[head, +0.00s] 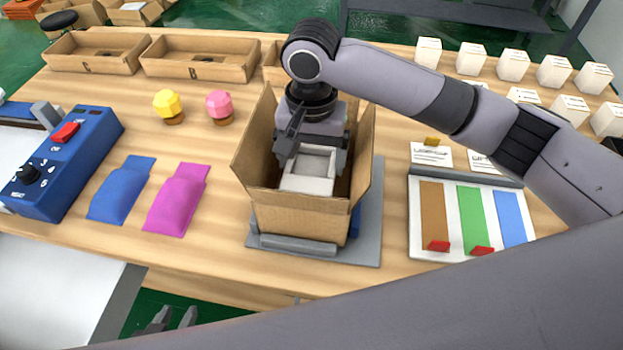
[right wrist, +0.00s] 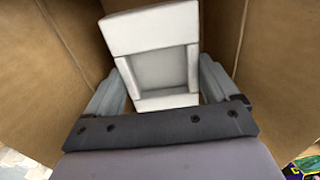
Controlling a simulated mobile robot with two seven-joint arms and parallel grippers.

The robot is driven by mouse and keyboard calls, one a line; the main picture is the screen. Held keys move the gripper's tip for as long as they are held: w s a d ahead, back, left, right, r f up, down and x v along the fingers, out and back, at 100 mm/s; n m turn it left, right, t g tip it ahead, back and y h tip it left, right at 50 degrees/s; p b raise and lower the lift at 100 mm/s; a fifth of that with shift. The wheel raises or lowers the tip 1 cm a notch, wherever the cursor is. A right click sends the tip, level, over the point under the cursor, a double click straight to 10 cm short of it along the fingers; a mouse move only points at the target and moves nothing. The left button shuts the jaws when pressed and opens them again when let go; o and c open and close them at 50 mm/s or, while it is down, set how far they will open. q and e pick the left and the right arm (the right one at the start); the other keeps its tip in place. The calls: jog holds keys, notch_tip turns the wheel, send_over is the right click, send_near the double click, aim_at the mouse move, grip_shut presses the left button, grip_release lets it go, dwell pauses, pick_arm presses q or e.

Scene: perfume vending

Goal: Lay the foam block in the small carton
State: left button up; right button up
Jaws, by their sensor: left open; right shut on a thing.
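The small carton (head: 300,217) stands open on a grey plate on the table in the head view, its flaps raised. My right gripper (head: 312,158) reaches down into the carton from above. It is shut on the white foam block (head: 307,184), which has a square recess in its top. In the right wrist view the foam block (right wrist: 160,68) sits between the two fingers, with the carton's brown walls (right wrist: 70,50) around it. I cannot tell whether the block touches the carton floor. My left gripper (head: 172,320) is open and empty at the bottom left, beyond the table's front edge.
Blue (head: 122,188) and magenta (head: 177,200) pouches lie left of the carton, with yellow (head: 168,106) and pink (head: 219,106) bottles behind them. A blue control box (head: 62,160) stands far left. A board with coloured strips (head: 470,215) lies right. White boxes (head: 512,64) stand back right.

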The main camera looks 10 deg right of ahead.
aim_at(312, 172)
notch_tip(312, 172, down, 6)
jog(key=shift+f, duration=0.25)
jog(key=o, duration=0.8)
jog(key=shift+f, duration=0.1)
jog(key=shift+c, duration=0.2)
notch_tip(312, 172, up, 12)
jog(key=shift+r, duration=0.15)
